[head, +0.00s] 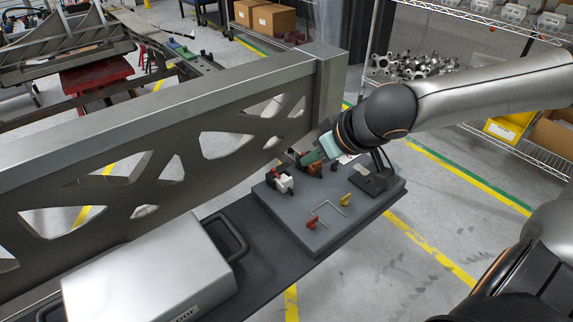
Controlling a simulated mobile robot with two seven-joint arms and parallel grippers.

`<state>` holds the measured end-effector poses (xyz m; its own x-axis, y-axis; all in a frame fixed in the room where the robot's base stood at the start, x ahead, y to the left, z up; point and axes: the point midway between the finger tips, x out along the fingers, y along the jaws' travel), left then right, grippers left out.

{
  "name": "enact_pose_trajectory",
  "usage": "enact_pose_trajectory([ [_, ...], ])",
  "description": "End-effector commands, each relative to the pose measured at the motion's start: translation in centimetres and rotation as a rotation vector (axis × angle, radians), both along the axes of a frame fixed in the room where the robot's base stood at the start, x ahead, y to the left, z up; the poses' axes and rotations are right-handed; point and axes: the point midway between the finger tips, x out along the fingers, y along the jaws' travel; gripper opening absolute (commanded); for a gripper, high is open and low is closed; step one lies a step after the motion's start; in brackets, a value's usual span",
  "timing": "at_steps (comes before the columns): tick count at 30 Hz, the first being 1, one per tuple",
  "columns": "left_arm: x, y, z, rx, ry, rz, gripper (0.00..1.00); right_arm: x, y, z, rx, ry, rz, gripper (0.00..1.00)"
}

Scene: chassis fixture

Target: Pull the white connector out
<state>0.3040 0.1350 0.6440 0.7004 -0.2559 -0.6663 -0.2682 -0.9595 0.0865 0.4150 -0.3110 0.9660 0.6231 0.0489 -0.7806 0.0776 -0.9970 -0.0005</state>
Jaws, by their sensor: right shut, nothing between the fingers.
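The white connector (284,183) sits at the left edge of a grey board (295,226), with a small red part against its upper side. Whether it is plugged into something cannot be made out at this size. My right gripper (299,156) reaches in from the right, above the far part of the board. It is shut with nothing in it. It is up and to the right of the white connector and appears apart from it. An orange-brown part (315,169) lies just below the gripper and is partly hidden by it. My left gripper is not in view.
A red part (312,223), a yellow part (345,200) and a bent thin rod (329,207) lie on the board. A dark block (369,180) stands at its right. A metal chassis beam (170,120) runs behind. A silver case (150,275) stands front left.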

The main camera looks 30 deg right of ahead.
Motion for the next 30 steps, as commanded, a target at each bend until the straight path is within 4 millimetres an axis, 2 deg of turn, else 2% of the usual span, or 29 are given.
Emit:
enact_pose_trajectory([
  [10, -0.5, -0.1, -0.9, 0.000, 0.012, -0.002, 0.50, 0.5, -0.1, -1.0, -0.003, 0.003, -0.002, 0.00],
  [18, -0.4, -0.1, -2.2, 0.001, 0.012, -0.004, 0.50, 2.5, 0.1, -3.7, -0.004, 0.005, 0.000, 0.00],
  [30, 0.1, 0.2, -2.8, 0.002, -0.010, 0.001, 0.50, 5.6, 0.4, -7.3, -0.001, 0.002, 0.002, 0.00],
])
